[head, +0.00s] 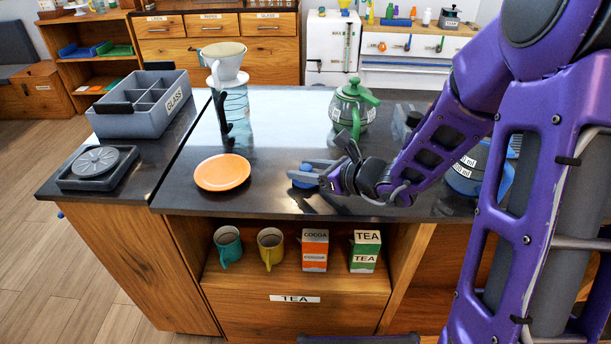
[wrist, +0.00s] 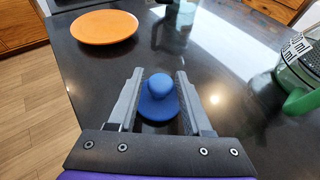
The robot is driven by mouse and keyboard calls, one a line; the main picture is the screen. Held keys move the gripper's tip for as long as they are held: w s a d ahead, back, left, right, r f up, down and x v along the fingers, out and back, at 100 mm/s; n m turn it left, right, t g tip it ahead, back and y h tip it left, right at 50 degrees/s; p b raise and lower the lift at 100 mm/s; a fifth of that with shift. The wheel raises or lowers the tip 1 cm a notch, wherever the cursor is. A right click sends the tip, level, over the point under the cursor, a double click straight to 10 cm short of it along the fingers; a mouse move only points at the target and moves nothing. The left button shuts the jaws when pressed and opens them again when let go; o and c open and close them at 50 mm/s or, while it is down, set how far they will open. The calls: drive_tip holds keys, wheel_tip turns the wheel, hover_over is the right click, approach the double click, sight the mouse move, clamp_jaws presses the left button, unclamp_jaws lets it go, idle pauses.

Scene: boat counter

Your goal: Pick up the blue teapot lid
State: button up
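The blue teapot lid (wrist: 160,98) is a round disc with a rounded knob, lying on the dark counter. In the wrist view it lies between the two fingers of my gripper (wrist: 158,92), with a visible gap on each side. The fingers are open and do not appear to touch it. In the head view my gripper (head: 312,176) is low over the counter, right of the orange plate, and partly hides the lid (head: 303,180). A blue teapot (head: 466,170) stands on the right, partly hidden behind my arm.
The orange plate (head: 222,172) lies to the left. A green-lidded glass teapot (head: 352,110) stands behind, and a glass dripper stand (head: 233,107) is at the back left. A grey GLASS crate (head: 150,118) is further left. The counter's front edge is close to my gripper.

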clamp_jaws()
